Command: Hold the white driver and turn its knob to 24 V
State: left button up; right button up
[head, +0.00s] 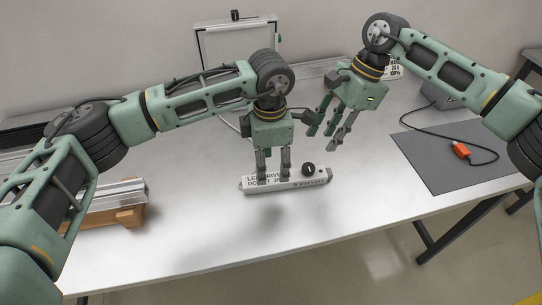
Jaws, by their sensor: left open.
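The white driver (250,188) is a long, flat bar lying on the white table, with dark printing on it. Its black round knob (308,169) is near the right end; the knob's exact setting is too small to read. My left gripper (273,180) points down at the driver's left and middle part, its fingers open and reaching to the bar; whether they touch it I cannot tell. My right gripper (329,141) is open and empty, tilted above and behind the knob, apart from it.
A grey mat (430,172) at the right carries a black cable with an orange connector (461,150). Metal rails on a wooden block (130,216) lie at the left. A white framed panel (235,42) stands at the back. The table in front of the driver is clear.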

aim_at(270, 178)
pick_arm(q)
jog(key=shift+f, duration=2.9)
grip_shut()
